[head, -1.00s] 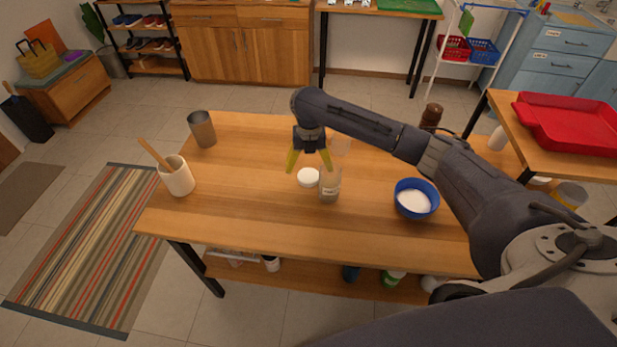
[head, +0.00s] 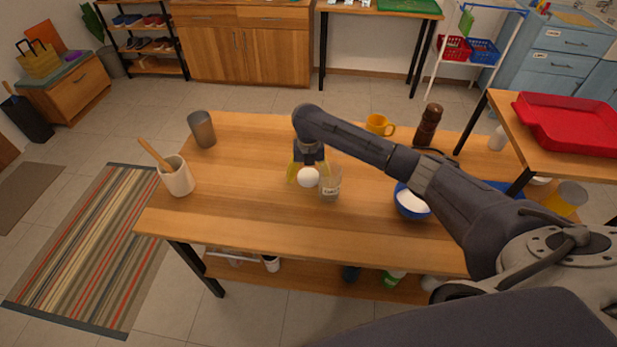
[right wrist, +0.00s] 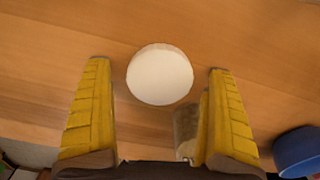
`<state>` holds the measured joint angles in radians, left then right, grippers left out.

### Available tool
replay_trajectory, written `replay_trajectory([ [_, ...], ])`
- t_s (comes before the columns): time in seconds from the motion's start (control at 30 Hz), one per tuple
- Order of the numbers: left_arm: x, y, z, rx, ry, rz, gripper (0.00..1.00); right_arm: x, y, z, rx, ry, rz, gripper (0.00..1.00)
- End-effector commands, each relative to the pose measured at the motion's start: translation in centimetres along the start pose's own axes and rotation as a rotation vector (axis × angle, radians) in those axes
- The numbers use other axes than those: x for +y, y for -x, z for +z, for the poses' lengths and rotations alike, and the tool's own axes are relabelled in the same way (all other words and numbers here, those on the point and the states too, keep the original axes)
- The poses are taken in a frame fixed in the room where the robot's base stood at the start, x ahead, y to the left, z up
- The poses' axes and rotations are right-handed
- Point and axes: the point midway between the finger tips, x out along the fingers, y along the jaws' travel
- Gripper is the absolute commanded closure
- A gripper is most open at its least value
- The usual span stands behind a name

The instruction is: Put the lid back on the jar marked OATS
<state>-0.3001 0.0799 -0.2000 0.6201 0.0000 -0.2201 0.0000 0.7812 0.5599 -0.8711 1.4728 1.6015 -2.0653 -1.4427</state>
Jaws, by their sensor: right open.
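The white round lid (head: 308,177) lies on the wooden table just left of the clear jar (head: 330,186). The jar's label is small, and its word is hard to read. My right gripper (head: 306,180) is open, low above the table at the lid. In the right wrist view the lid (right wrist: 160,75) lies beyond and between the two yellow fingertips (right wrist: 158,70), with a gap on each side. The jar (right wrist: 187,133) shows partly there, beside and behind the right-hand finger. My left gripper is not in view.
A blue bowl of white contents (head: 411,203) stands right of the jar, partly under my right arm. A cup with a wooden spoon (head: 176,177), a metal cup (head: 202,129), a yellow mug (head: 378,125) and a brown mill (head: 429,125) also stand on the table. The table's left front is clear.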

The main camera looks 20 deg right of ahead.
Motion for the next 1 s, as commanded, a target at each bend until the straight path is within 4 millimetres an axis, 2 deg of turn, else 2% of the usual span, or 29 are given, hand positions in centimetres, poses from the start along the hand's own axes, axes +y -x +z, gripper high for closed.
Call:
replay_trajectory([
  [0.33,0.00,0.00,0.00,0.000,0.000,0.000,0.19,0.01,-0.01,0.01,0.000,0.000,0.000,0.10],
  [0.8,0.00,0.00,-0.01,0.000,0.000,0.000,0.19,0.00,0.01,0.01,0.000,0.000,0.000,0.63],
  [1.0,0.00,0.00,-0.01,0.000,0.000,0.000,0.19,0.00,0.02,0.02,0.000,0.000,0.000,0.64],
])
